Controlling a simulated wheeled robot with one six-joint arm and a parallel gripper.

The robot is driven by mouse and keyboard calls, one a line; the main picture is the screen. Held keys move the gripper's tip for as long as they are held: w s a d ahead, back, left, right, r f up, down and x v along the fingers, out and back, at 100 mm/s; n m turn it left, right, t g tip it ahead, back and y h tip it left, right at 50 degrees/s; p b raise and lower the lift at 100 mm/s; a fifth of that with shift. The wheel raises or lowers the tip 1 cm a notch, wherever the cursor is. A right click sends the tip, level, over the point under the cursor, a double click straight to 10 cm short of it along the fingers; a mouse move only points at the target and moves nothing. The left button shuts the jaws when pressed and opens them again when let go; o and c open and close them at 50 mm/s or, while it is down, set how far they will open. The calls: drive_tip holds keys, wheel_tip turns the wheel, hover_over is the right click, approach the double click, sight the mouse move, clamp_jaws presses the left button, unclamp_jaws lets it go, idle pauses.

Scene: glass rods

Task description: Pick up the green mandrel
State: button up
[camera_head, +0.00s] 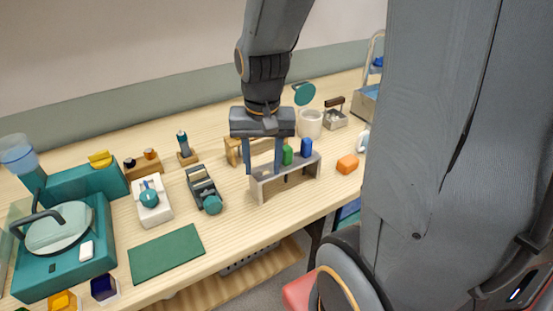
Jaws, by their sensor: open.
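A small green piece, which looks like the green mandrel (287,156), stands upright in a grey rack (302,182) on the table. Its lower part is hidden by the rack, though a dark tip may show beneath. A blue piece (306,147) stands in the same rack just to its right. My gripper (263,170) points down with its two fingers apart and nothing visible between them.
A wooden stand (232,153) is close behind the fingers. An orange block (347,164) lies right of the rack, and a white cup (311,124) stands behind it. A dark device with a teal knob (213,204) is to the left. A green mat (167,252) is clear.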

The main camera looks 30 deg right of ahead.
sight(287, 147)
drive_tip(key=w+d+r+m, duration=0.1)
drive_tip(key=d+m, duration=0.2)
drive_tip(key=m, duration=0.1)
drive_tip(key=w+d+r+m, duration=0.2)
drive_tip(key=d+m, duration=0.1)
drive_tip(key=m, duration=0.1)
drive_tip(key=w+d+r+m+g, duration=0.1)
drive_tip(key=d+r+m, duration=0.1)
drive_tip(key=d+m, duration=0.1)
drive_tip(key=shift+w+d+r+m, duration=0.2)
drive_tip(key=shift+d+m, duration=0.15)
drive_tip(key=shift+m, duration=0.25)
drive_tip(key=shift+d+f+p, duration=0.1)
drive_tip(key=shift+f+p, duration=0.1)
drive_tip(key=shift+p, duration=0.1)
drive_tip(key=shift+f, duration=0.4)
drive_tip(key=shift+w+a+f+p, duration=0.15)
drive_tip(key=shift+f+p, duration=0.45)
drive_tip(key=shift+f, duration=1.05)
drive_tip(key=shift+a+f+p, duration=0.1)
drive_tip(key=shift+f+p, duration=0.45)
drive_tip(key=shift+f, duration=1.1)
clamp_jaws()
